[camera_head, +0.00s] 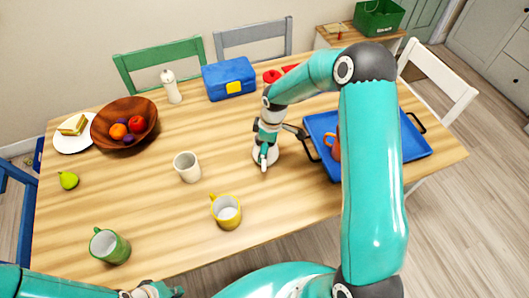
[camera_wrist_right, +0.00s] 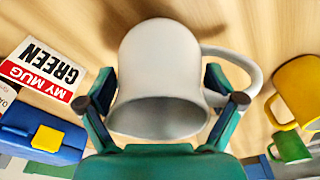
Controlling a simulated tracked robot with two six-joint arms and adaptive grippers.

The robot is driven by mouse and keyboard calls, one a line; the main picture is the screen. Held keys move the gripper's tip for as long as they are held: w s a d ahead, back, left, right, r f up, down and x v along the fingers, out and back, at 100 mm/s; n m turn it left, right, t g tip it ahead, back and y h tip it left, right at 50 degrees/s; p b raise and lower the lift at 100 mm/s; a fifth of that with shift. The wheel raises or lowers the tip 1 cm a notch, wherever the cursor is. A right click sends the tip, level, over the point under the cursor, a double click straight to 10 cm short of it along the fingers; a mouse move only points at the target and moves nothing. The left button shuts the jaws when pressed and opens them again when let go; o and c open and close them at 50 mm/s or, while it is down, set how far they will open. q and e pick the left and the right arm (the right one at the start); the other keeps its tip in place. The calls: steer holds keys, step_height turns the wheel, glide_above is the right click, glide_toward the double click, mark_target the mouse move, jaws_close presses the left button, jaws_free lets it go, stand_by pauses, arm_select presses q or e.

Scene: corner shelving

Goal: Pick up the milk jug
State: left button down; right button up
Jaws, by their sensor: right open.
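The white jug (camera_wrist_right: 160,65), with a loop handle, fills the middle of the right wrist view. It looks upright there on the wooden table. The two fingers of my right gripper (camera_wrist_right: 165,105) are spread apart on either side of its mouth; I cannot tell whether they touch it. In the head view the jug (camera_head: 257,156) is mostly hidden under my right gripper (camera_head: 276,146). My left gripper (camera_head: 155,291) is at the bottom edge, partly cut off, away from the jug; its fingers are not clear.
Near the jug are a whitish cup (camera_head: 187,167), a yellow mug (camera_head: 227,212) and a blue lunchbox (camera_head: 229,77). A green mug (camera_head: 109,246) stands front left. A blue tray (camera_head: 415,140) holds an orange mug (camera_head: 334,146). A wooden fruit bowl (camera_head: 104,119) is far left.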

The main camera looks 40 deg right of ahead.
steer(key=shift+c, duration=0.3)
steer(key=c, duration=1.1)
steer(key=shift+r, duration=0.1)
steer(key=shift+c, duration=0.2)
